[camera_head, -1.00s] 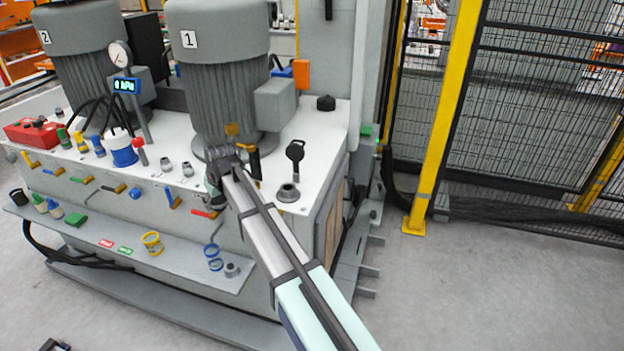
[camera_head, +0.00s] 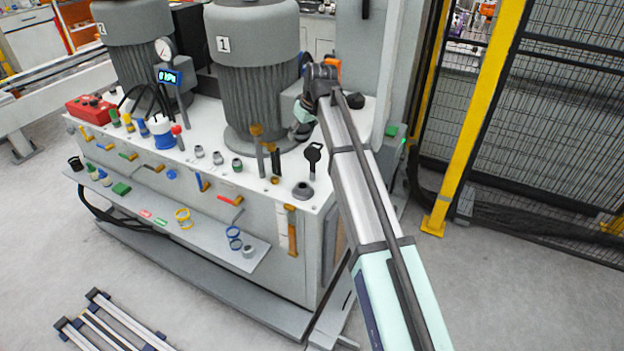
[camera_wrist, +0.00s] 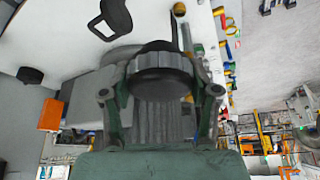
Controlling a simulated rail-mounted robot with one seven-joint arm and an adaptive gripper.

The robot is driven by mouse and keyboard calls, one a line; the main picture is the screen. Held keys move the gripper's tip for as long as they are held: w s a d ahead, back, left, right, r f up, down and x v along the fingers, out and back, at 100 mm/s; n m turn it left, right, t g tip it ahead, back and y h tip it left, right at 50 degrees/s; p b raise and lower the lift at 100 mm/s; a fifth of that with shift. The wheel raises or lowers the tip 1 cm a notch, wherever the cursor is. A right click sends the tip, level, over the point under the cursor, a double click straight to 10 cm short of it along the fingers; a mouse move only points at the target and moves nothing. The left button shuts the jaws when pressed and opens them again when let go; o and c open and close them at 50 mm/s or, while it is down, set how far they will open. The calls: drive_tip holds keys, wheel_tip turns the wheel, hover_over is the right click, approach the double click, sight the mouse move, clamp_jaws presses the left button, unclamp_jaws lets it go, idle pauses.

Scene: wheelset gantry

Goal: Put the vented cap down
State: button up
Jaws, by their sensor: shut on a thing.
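My gripper (camera_wrist: 160,88) is shut on a dark, round, ridged cap, which I take to be the vented cap (camera_wrist: 158,66). In the wrist view the cap sits between the two green-grey fingers. In the head view my gripper (camera_head: 301,128) is above the white tank top (camera_head: 283,171), to the right of the motor marked 1. The wrist view does not clearly show a gap between cap and tank top.
A black looped fitting (camera_head: 313,156) stands on the front right of the top. Another black cap (camera_head: 356,101) sits at the back right. Motor 1 (camera_head: 254,85) is close left of my gripper. Small fittings and valves line the front edge, above a narrow shelf (camera_head: 247,258).

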wheel_tip(320, 180, down, 18)
drive_tip(key=p, duration=0.4)
drive_tip(key=shift+a+f, duration=0.1)
drive_tip(key=shift+f, duration=0.35)
drive_tip(key=shift+f, duration=0.3)
drive_tip(key=o, duration=1.1)
drive_tip(key=shift+o, duration=0.2)
drive_tip(key=shift+r, duration=0.1)
